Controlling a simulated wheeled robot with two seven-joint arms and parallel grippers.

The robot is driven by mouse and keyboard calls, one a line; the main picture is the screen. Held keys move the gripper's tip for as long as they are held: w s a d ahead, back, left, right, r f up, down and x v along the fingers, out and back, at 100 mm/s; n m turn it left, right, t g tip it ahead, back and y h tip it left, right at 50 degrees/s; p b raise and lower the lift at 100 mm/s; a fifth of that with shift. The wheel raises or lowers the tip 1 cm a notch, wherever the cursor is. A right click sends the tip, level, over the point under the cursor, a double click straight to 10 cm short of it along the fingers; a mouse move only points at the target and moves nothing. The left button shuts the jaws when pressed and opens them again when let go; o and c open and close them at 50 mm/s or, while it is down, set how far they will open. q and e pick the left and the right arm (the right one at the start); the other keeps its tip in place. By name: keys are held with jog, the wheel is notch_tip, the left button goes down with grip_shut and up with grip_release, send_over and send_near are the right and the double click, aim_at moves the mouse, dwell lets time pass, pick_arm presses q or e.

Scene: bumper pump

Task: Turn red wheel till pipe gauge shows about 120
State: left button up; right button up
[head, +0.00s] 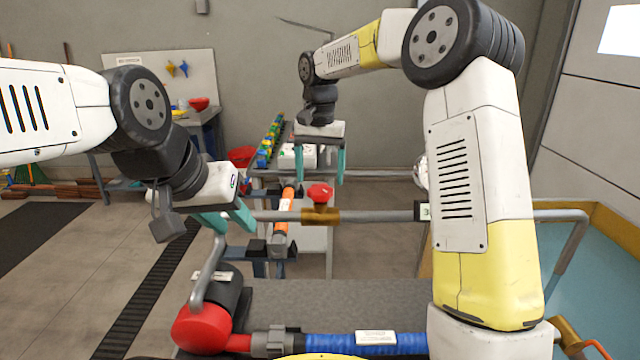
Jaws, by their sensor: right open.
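The red wheel (318,192) sits on top of a brass valve (320,215) in the grey horizontal pipe (375,215). My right gripper (320,168) is open and empty, its teal fingers pointing down. In the picture they show above the red wheel, one to each side; the exact depth between them is unclear. A round, pale gauge-like thing (420,172) is mostly hidden behind my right arm, and no reading shows. My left gripper (228,220) is beside the pipe's left bend; whether its fingers touch or hold the pipe is unclear.
A red and black pump (203,330) with a blue hose (335,345) is at the lower left of a grey bench top (365,295). An orange-banded tool (285,210) stands behind the pipe. A blue-green tank (610,260) is at right. A narrow table (262,172) holds colourful parts.

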aim_at(320, 188)
jog(key=shift+f, duration=1.8)
jog(key=shift+c, duration=0.2)
jog(key=c, duration=1.3)
jog(key=shift+c, duration=0.2)
jog(key=shift+n, duration=0.4)
jog(key=n, duration=0.4)
jog(key=shift+n, duration=0.3)
jog(key=n, duration=0.5)
jog(key=shift+r, duration=0.1)
jog(key=shift+n, duration=0.3)
